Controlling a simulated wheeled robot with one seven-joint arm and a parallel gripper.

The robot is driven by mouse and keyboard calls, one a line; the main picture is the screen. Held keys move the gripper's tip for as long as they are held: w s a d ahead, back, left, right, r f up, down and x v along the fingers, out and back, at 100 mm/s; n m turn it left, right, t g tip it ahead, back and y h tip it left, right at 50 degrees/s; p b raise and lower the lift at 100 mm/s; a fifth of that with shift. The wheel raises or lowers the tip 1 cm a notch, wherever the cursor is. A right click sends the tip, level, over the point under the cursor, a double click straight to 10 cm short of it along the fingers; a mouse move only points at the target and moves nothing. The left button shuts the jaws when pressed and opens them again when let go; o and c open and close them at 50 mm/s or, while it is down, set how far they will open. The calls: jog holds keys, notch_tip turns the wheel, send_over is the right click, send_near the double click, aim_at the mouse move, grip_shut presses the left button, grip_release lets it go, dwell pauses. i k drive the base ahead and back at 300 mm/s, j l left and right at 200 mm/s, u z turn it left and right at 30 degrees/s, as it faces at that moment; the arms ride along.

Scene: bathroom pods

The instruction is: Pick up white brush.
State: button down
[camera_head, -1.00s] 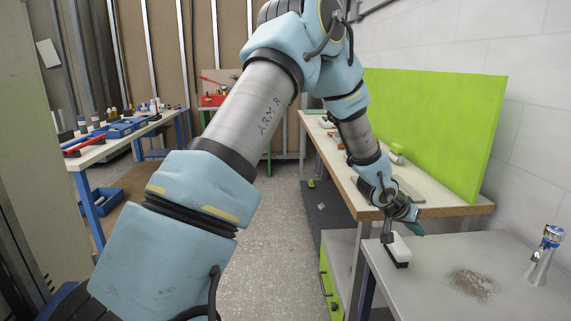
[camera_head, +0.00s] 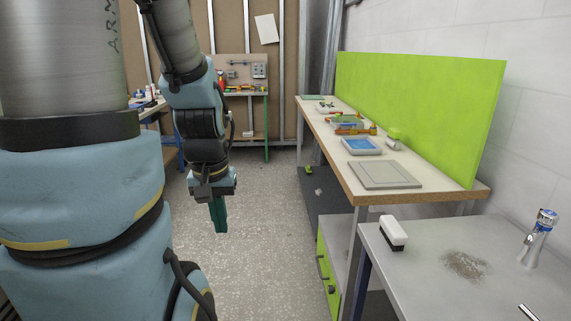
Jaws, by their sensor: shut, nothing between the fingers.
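The white brush (camera_head: 392,231) has a white body with dark bristles on its underside. It lies near the left edge of the grey metal table (camera_head: 415,285) at the lower right, with nothing touching it. My gripper (camera_head: 220,222) hangs over the floor to the left of that table, well apart from the brush. Its teal fingers point down and are shut, with nothing held.
A dirt patch (camera_head: 466,265) and a chrome tap (camera_head: 538,238) are on the grey table. Behind it stands a wooden workbench (camera_head: 365,198) with a flat grey panel, a blue tray and tools. A green board (camera_head: 425,115) backs it. The floor (camera_head: 270,215) beneath my gripper is clear.

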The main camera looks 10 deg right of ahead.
aim_at(396, 237)
jog(key=z, duration=1.55)
jog(key=i+j+u, duration=0.25)
jog(key=i+j, duration=0.2)
jog(key=j, duration=0.2)
jog(key=i+j+u, duration=0.2)
jog(key=i+j, duration=0.3)
jog(key=j, duration=0.1)
